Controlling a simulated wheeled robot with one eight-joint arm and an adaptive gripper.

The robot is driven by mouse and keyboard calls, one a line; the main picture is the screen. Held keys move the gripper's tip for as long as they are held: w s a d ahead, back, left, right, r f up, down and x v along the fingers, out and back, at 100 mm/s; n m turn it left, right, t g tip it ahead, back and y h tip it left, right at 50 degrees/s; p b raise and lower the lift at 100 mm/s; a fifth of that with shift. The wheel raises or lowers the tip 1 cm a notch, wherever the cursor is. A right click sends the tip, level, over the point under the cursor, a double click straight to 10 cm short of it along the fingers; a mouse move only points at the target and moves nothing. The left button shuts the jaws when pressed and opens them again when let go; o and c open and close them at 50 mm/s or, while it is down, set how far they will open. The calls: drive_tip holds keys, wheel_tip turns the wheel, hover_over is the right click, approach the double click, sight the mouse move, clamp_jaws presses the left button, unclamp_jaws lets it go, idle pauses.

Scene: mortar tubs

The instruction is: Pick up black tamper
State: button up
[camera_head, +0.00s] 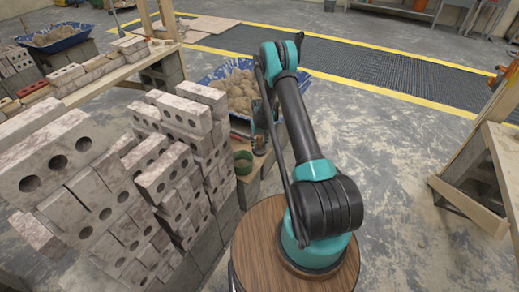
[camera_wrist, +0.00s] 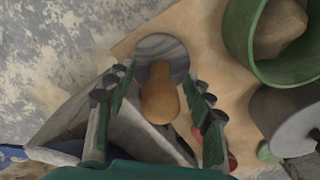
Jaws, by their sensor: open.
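In the wrist view, a tool with a rounded tan wooden handle and a dark grey round base, which looks like the tamper (camera_wrist: 158,97), stands on a tan board. My gripper (camera_wrist: 160,82) is open, with one finger on each side of the handle. I see gaps between the fingers and the handle, and nothing is gripped. In the head view my gripper (camera_head: 259,143) points down beside a green tub, and the tamper is mostly hidden there.
The green tub (camera_wrist: 238,30) holds a brownish lump, close right of the tamper. A grey round object (camera_wrist: 290,118) lies below it. Stacked bricks (camera_head: 165,172) stand left of my arm. A blue tray (camera_head: 213,75) of rubble sits behind. Open floor (camera_head: 390,130) lies right.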

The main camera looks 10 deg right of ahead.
clamp_jaws()
drive_tip(key=shift+r, duration=0.15)
idle(0.4)
wheel_tip(320, 180, up, 20)
idle(0.5)
